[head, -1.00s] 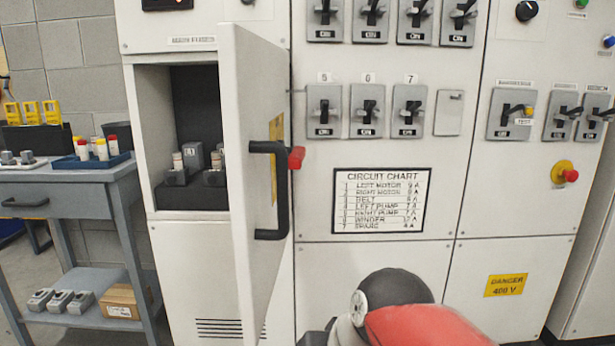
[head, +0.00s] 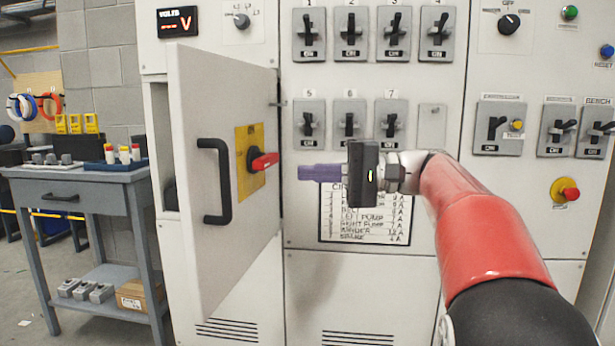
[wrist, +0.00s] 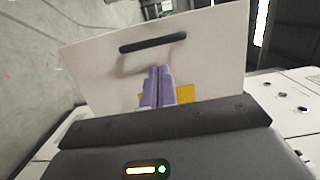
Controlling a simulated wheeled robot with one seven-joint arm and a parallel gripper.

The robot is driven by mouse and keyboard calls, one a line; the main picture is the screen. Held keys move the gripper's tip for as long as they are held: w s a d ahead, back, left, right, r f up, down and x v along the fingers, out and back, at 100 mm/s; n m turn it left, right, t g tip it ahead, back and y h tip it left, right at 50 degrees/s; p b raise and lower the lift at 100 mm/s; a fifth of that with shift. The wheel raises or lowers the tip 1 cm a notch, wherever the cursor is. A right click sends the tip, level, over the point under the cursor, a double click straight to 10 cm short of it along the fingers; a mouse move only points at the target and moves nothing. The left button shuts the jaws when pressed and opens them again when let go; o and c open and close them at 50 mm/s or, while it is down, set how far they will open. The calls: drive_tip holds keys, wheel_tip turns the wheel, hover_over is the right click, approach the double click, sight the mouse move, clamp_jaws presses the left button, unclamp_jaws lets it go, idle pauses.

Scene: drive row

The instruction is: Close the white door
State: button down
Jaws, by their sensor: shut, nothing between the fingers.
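The white door (head: 203,105) stands partly open on the left of the cabinet, hinged at its right edge. Its outer face shows, with a black bar handle (head: 217,180) and a red knob (head: 263,162) on a yellow plate (head: 244,185). My gripper (head: 303,172), with purple fingers, is shut and empty. In the head view it appears right of the door, in front of the circuit chart. In the wrist view the fingers (wrist: 158,84) point toward the door face (wrist: 215,55), below the handle (wrist: 152,43) in the picture. Contact cannot be told.
Breaker switches (head: 348,120) line the cabinet front above the circuit chart (head: 365,230). A red stop button (head: 570,193) sits at the right. A grey cart (head: 90,187) with small parts stands left of the cabinet. Some floor shows at the lower left.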

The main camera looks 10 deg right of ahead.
drive_tip(key=x, duration=1.1)
drive_tip(key=shift+a, duration=0.25)
